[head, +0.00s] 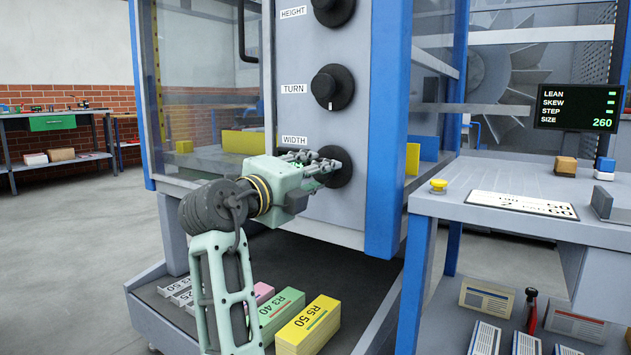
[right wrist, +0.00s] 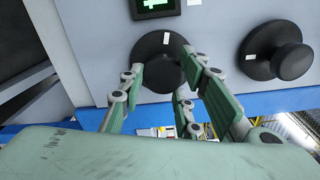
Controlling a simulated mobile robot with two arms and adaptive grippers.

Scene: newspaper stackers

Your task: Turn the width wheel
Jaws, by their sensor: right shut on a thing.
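The width wheel (head: 345,179) is the lowest of the black round wheels on the grey front panel, below the "WIDTH" label (head: 294,141). My right gripper (head: 322,163) reaches it from the left in the head view, and its fingers hide part of the wheel. In the right wrist view the black wheel (right wrist: 157,46) has a small white mark near its top. The fingers of my right gripper (right wrist: 165,76) stand on both sides of its knob and are shut on it. My left gripper is not in view.
The turn wheel (head: 332,87) and height wheel (head: 333,8) sit above. A blue post (head: 387,130) stands right of the panel. A screen (head: 579,108) lists LEAN, SKEW, STEP and SIZE 260. Colored bundles (head: 308,325) lie on a low tray below my arm.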

